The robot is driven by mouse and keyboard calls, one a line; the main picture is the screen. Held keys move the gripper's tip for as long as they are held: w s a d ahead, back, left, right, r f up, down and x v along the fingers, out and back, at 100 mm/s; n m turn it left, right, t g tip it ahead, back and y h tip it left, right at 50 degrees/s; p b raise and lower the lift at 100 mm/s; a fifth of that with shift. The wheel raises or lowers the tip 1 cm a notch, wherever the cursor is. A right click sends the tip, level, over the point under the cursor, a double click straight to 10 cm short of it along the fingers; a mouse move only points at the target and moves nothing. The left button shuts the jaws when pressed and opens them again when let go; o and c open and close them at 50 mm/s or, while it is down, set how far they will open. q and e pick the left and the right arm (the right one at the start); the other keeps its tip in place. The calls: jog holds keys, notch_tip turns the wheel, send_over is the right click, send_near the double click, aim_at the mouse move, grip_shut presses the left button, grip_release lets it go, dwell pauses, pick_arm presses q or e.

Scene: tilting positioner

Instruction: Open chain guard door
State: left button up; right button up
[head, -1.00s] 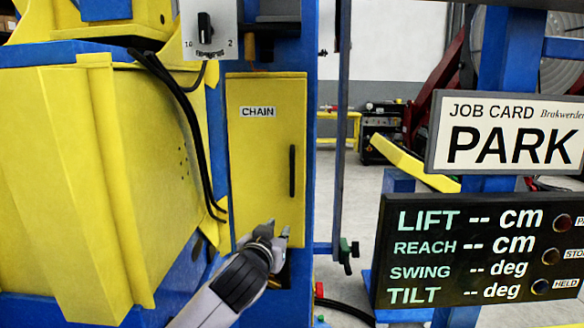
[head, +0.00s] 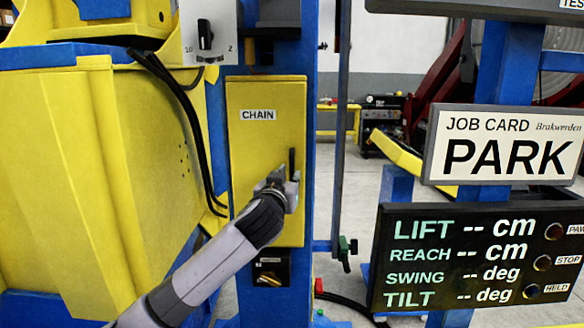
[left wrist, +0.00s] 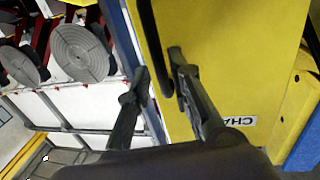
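The chain guard door (head: 262,135) is a yellow panel labelled CHAIN in the head view, and it is shut. Its black vertical handle (head: 291,160) is near the right edge; my left gripper (head: 287,185) covers the lower part. In the left wrist view the door (left wrist: 235,50) fills the upper right and the handle (left wrist: 148,25) runs down between the fingertips. My left gripper (left wrist: 158,66) has its fingers apart, one on each side of the handle. I cannot tell whether either finger touches it. My right gripper is not in view.
A rotary switch (head: 205,35) is above the door and a small black-fronted box (head: 271,268) below it. Black cables (head: 185,110) hang left of the door. A blue post borders the door's right side. The job card PARK (head: 505,147) and display panel (head: 470,258) stand at right.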

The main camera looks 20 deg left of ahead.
aim_at(291, 173)
pick_arm(q)
jog(key=shift+w+a+p, duration=0.2)
jog(key=shift+w+p, duration=0.2)
jog(key=shift+w, duration=1.6)
grip_shut()
